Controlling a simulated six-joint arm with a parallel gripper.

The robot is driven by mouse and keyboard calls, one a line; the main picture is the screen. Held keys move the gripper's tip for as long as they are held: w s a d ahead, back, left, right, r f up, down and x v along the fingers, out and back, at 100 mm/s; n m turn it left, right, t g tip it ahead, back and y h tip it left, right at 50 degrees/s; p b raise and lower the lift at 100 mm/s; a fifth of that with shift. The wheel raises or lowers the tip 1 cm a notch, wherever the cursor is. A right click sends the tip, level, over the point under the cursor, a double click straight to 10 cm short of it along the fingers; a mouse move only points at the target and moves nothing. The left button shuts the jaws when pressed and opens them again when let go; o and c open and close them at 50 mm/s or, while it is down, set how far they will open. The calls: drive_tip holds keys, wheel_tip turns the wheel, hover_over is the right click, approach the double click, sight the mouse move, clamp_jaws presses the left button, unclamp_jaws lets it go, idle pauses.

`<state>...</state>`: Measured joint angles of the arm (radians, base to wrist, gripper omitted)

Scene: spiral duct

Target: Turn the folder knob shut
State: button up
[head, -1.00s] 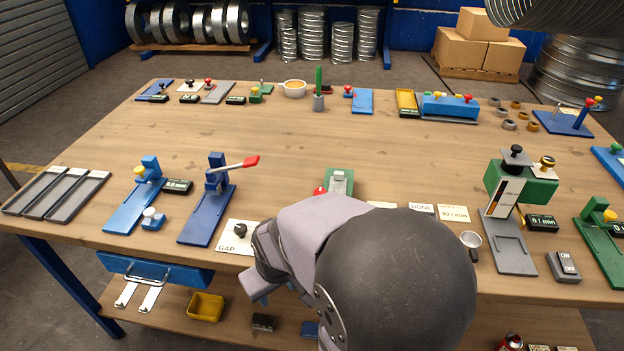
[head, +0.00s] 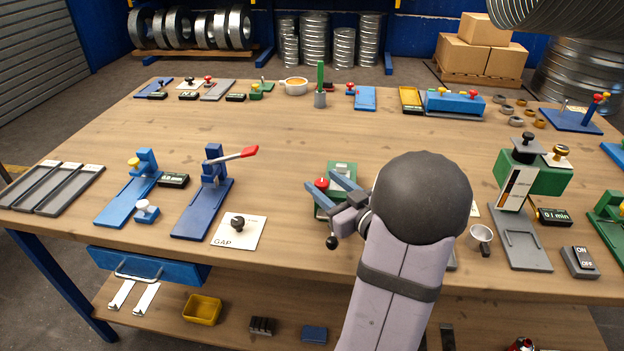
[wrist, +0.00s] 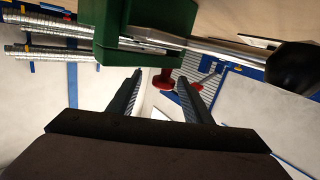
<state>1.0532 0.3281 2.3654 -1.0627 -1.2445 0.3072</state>
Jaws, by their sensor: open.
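A green bench device (head: 342,169) stands near the front middle of the table, with a red knob (head: 321,184) at its left and a lever ending in a black ball (head: 331,242) at its front. In the wrist view, the device shows as a green block (wrist: 115,35), with the red knob (wrist: 164,84) between the fingers and the black ball (wrist: 291,69) at right. My gripper (head: 320,179) is open, its blue fingers on either side of the red knob. Contact cannot be told. My arm hides part of the device's right side.
A white GAP card (head: 238,232) with a black knob lies left of my gripper. Further left is a blue device (head: 213,185) with a red-tipped lever. At right stand a small metal cup (head: 481,236) and a green-and-grey machine (head: 540,178). The table middle behind is clear.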

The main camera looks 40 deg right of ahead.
drive_tip(key=shift+s+a+r+t+y, duration=0.15)
drive_tip(key=shift+s+t+y, duration=0.4)
drive_tip(key=shift+s, duration=0.6)
drive_tip(key=w, duration=0.7)
drive_tip(key=shift+w+p, duration=0.2)
drive_tip(key=shift+p, duration=0.25)
drive_tip(key=c, duration=1.1)
drive_tip(key=shift+o, duration=0.2)
drive_tip(key=shift+d+m+g+h+b, duration=0.25)
drive_tip(key=shift+m+h+b, duration=0.2)
drive_tip(key=shift+m+h, duration=0.55)
drive_tip(key=shift+d+m+g+h+b, duration=0.15)
drive_tip(key=shift+m+h+b, duration=0.4)
drive_tip(key=shift+h, duration=0.7)
drive_tip(key=shift+s, duration=0.1)
